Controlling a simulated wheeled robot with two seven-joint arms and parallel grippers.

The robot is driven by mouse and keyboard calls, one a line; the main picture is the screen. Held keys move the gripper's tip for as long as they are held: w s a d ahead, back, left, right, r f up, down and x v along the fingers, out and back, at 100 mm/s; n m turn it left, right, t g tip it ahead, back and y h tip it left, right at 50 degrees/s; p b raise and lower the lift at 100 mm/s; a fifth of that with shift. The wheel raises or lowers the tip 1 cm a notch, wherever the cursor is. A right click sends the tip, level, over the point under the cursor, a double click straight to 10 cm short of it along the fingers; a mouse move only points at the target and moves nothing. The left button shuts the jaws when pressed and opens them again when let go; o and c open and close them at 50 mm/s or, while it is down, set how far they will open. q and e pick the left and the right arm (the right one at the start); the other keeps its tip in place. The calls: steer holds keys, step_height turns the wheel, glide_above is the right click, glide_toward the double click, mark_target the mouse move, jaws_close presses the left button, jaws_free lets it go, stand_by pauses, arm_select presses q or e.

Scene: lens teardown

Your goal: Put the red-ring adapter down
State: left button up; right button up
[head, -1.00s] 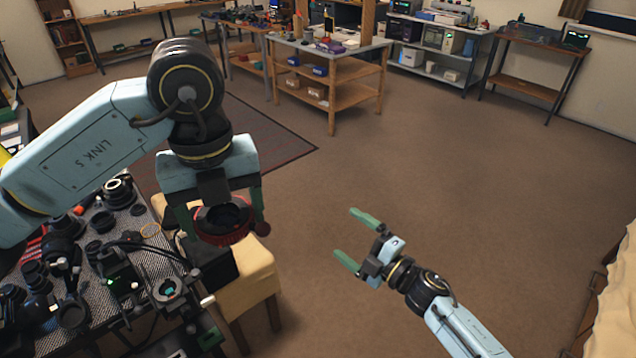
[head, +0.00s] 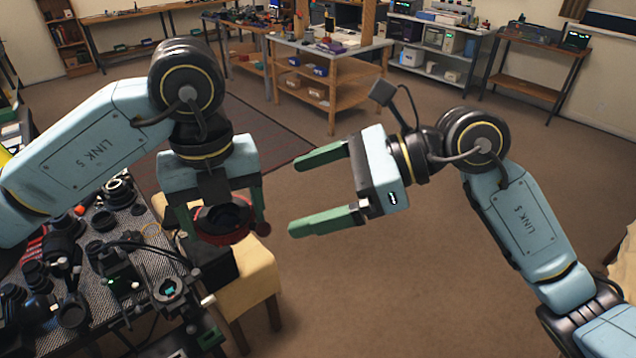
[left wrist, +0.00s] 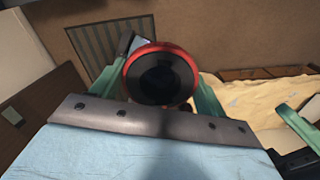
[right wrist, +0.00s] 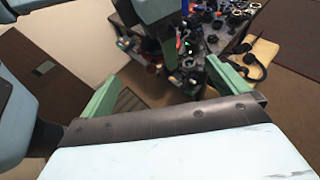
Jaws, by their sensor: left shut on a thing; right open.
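The red-ring adapter (head: 228,228) is a dark round part with a red band. My left gripper (head: 222,222) is shut on it and holds it near the table's right edge, by the yellow seat. In the left wrist view the adapter (left wrist: 160,76) sits between the green fingers, its dark face showing. My right gripper (head: 305,194) is open and empty, its fingers pointing left toward the adapter, with a gap between. In the right wrist view the open fingers (right wrist: 165,85) show wide apart.
The table (head: 128,228) at lower left is crowded with lenses and small devices. A yellow seat (head: 255,285) stands beside it. Open brown floor (head: 400,290) lies to the right. A wooden shelf bench (head: 335,75) stands at the back.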

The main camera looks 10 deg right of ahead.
mark_target(210, 222)
steer(key=x, duration=1.1)
steer(key=shift+w+a, duration=0.1)
steer(key=shift+a, duration=0.15)
steer(key=shift+c, duration=0.2)
steer(key=c, duration=1)
arm_select(q)
steer(key=o, duration=1.1)
arm_select(e)
steer(key=shift+c, duration=0.4)
arm_select(q)
steer(key=shift+d, duration=0.15)
arm_select(e)
steer(key=shift+a, duration=0.1)
